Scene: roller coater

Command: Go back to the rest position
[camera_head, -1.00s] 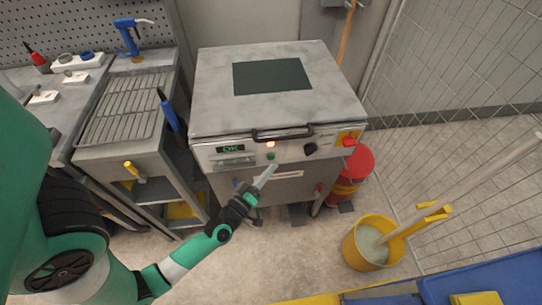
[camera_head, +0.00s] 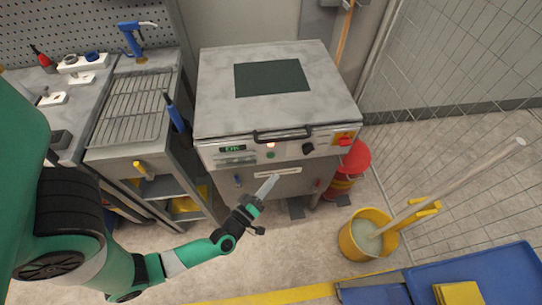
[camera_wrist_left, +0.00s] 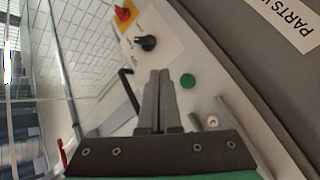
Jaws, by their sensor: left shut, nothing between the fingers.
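My left gripper (camera_head: 268,186) is shut and empty in the head view, in front of and below the machine's control panel. The roller coater (camera_head: 275,110) is a grey box with a dark window on its closed lid and a black handle (camera_head: 284,134) at the front. Its panel has a lit red lamp, a green button (camera_head: 271,154), a black knob (camera_head: 307,148) and a red switch on yellow (camera_head: 345,139). In the left wrist view, the closed fingers (camera_wrist_left: 158,80) appear in front of the panel, beside the green button (camera_wrist_left: 188,81). My right gripper is not in view.
A yellow bucket (camera_head: 352,243) with a mop stands at lower right, beside a blue cart (camera_head: 480,268). A red bin (camera_head: 352,160) is right of the machine. A bench with a wire rack (camera_head: 133,106) is on the left. Wire fencing runs along the right.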

